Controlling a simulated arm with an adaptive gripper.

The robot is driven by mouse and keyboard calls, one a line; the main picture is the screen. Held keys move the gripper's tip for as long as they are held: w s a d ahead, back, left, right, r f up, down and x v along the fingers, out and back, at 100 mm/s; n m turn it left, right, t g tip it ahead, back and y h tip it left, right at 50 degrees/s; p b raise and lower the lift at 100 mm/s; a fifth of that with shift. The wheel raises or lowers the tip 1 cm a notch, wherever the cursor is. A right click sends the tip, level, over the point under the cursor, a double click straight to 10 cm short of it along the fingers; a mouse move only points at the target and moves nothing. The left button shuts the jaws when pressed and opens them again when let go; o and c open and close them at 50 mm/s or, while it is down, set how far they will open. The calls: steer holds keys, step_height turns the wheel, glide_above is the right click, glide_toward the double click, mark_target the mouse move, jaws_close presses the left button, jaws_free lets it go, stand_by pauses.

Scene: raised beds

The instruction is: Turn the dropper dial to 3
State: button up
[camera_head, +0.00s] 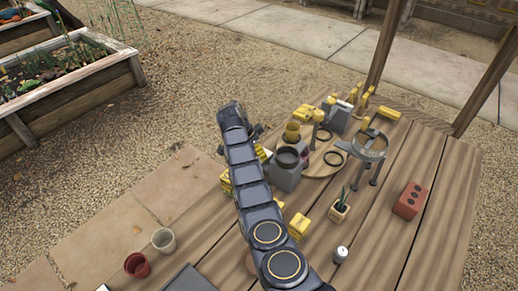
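A grey block-like device (286,176) with a dark round opening on top stands on the wooden table, just right of my arm. A yellow cup-shaped part (292,132) is behind it. I cannot make out which part is the dropper, and no dial or numbers are legible at this size. My arm reaches up from the bottom edge and bends over at its far end. Dark parts of my gripper (257,130) seem to show beside that end. Its fingers are hidden behind the arm, so I cannot see whether it is open or touching anything.
Yellow blocks (299,225) are scattered around. A metal tripod stand (369,147), a red brick with holes (409,200), a small potted plant (340,209) and a white-topped jar (341,254) stand to the right. Two pots are lower left.

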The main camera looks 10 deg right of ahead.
steer(key=v, duration=1.2)
